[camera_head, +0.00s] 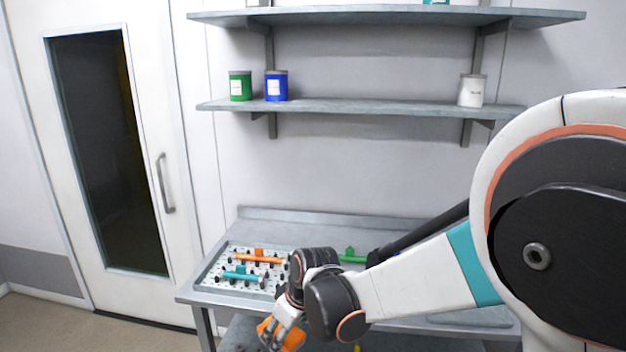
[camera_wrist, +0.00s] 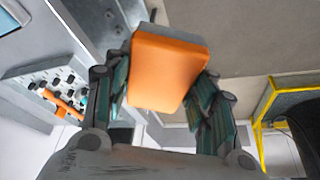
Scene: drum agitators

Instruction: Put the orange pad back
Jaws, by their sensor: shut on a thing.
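The orange pad (camera_wrist: 167,68) is a flat block between the two fingers of my gripper (camera_wrist: 165,90) in the wrist view. My gripper is shut on it, with a finger against each side. In the head view the pad (camera_head: 291,340) shows at the bottom, partly covered by my gripper (camera_head: 283,325). The pad is held out in front of the steel bench's front edge, tilted and clear of any surface. No empty place for the pad can be made out.
A steel bench (camera_head: 290,215) stands against the wall. On its left, a perforated tray (camera_head: 212,270) holds an orange T-shaped piece (camera_head: 258,256) and a teal one (camera_head: 241,273). A green piece (camera_head: 350,256) lies further right. Shelves above hold green (camera_head: 240,88), blue (camera_head: 276,88) and white (camera_head: 472,92) cans.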

